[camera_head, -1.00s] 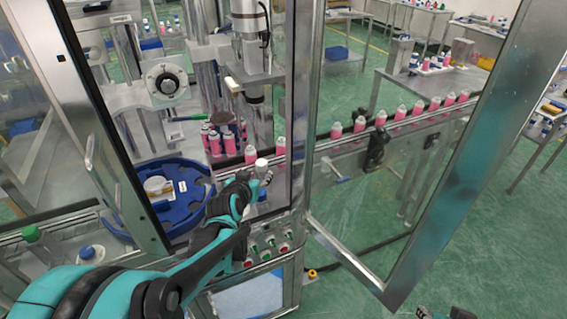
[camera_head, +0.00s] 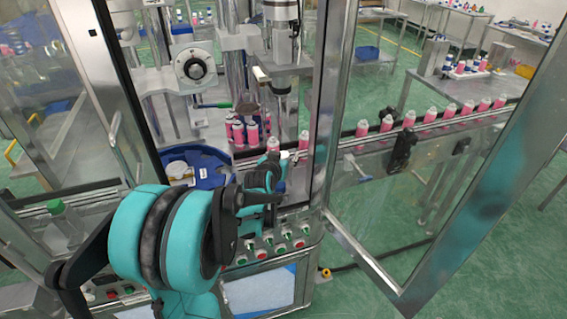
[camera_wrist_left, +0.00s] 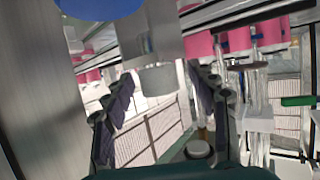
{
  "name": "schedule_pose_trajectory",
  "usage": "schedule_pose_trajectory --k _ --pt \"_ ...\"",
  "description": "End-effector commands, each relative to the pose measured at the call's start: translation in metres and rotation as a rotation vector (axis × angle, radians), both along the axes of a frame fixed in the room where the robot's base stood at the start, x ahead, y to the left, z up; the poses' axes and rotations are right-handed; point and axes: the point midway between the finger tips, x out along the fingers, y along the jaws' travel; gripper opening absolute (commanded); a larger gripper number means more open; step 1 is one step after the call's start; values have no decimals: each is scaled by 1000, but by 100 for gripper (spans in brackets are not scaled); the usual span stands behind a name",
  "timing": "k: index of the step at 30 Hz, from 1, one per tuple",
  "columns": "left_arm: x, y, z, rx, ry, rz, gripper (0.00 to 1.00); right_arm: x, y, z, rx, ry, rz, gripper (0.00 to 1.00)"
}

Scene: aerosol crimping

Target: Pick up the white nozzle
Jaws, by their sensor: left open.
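My left gripper (camera_head: 268,170) is at the front of the machine, mostly hidden behind my own teal arm. In the left wrist view its two dark fingers (camera_wrist_left: 162,90) are apart. A pale grey-white piece (camera_wrist_left: 158,78) shows between the fingertips; I cannot tell for sure that it is the white nozzle, or whether a finger touches it. In the head view a small white spot (camera_head: 284,155) shows just beyond the gripper, too small to make out. My right gripper is not in view.
Pink cans (camera_head: 387,123) stand in a row on the conveyor at the right. More pink cans (camera_head: 252,133) stand inside the machine, near a blue round tray (camera_head: 215,178). A metal-framed door (camera_head: 360,255) stands open at the right. Buttons (camera_head: 281,248) line the front panel.

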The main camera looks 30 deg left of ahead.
Motion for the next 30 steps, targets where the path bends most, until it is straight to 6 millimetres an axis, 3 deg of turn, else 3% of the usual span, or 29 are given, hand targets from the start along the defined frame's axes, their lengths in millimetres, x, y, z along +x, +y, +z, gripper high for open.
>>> schedule_pose_trajectory --k 1,7,17,30 --pt "0 0 0 0 0 0 53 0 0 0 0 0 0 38" --pt "0 0 0 0 0 0 0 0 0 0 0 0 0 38" --pt "0 0 4 0 0 0 0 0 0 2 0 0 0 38" --pt "0 0 85 0 0 0 0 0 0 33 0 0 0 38"
